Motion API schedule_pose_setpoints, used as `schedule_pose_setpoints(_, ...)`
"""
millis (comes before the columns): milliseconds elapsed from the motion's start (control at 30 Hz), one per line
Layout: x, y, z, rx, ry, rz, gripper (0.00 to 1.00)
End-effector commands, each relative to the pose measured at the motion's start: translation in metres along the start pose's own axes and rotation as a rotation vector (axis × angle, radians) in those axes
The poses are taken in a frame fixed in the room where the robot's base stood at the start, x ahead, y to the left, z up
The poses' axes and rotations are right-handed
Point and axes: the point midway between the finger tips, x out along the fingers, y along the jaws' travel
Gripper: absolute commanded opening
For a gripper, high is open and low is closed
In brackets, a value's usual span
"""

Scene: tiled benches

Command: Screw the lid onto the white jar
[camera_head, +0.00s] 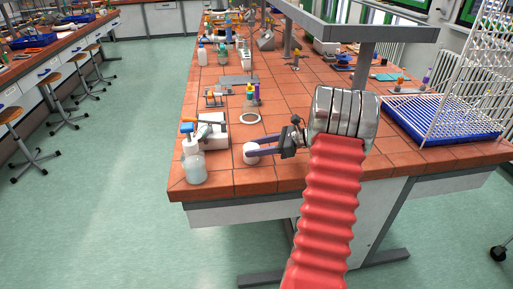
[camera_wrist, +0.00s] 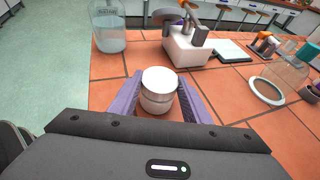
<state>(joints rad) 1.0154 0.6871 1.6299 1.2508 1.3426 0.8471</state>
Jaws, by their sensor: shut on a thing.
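The white jar (camera_head: 251,158) stands on the tiled bench near its front left part. In the wrist view the jar (camera_wrist: 155,106) is upright, with a round white lid (camera_wrist: 160,78) on top of it and a seam between the two. My gripper (camera_head: 252,147) reaches in from the right with its purple fingers around the top of the jar. In the wrist view the fingers lie on both sides and are shut on the lid. The seam is too small to tell how tightly the lid sits.
A clear bottle (camera_head: 194,168) and a white device (camera_head: 214,132) stand left of and behind the jar. A wire rack (camera_head: 470,80) over a blue tray (camera_head: 425,118) stands at the right. Bare tiles lie just around the jar.

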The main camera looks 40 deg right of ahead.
Motion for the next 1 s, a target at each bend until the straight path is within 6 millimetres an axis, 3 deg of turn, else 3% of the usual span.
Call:
schedule_pose_setpoints(367, 0.0012, 0.0027, -0.0036, 0.018, 0.005, -0.028, 0.12)
schedule_pose_setpoints(1000, 0.0030, 0.0100, -0.0033, 0.154, 0.008, -0.357, 0.12)
